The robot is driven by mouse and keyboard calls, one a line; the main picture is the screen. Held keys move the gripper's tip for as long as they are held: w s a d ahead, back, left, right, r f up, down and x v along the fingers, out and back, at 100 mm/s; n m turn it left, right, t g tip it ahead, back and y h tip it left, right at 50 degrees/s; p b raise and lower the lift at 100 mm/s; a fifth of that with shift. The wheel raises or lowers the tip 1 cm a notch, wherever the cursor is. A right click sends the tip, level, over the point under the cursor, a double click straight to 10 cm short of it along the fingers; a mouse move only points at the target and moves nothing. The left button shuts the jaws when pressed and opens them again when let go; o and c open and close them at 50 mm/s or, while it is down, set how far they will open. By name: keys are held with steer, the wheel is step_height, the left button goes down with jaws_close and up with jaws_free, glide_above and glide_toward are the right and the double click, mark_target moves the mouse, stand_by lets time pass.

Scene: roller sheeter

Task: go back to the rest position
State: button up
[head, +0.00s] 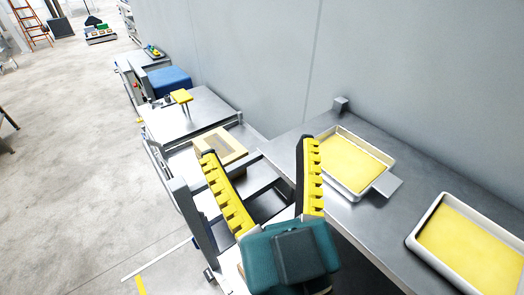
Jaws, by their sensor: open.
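My gripper (262,168) is in the lower middle of the head view, with a teal body and two yellow ridged fingers. The fingers stand wide apart and nothing is between them. It is over the gap between the roller sheeter's metal tables and the steel side table, as seen from above. A wooden frame (236,151) lies just beyond the left fingertip; I cannot tell the height between them. The sheeter's flat metal table (205,108) stretches away behind it.
A white tray with a yellow sheet (331,178) sits on the steel table (385,218), right of the right finger. A second white tray (412,240) is at the lower right. A yellow-topped piece (181,97) stands on the sheeter. A grey wall borders the right; open floor (75,160) lies left.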

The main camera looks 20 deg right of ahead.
steer(key=shift+s+r, duration=0.35)
step_height(320, 180, up, 11)
steer(key=p, duration=1.1)
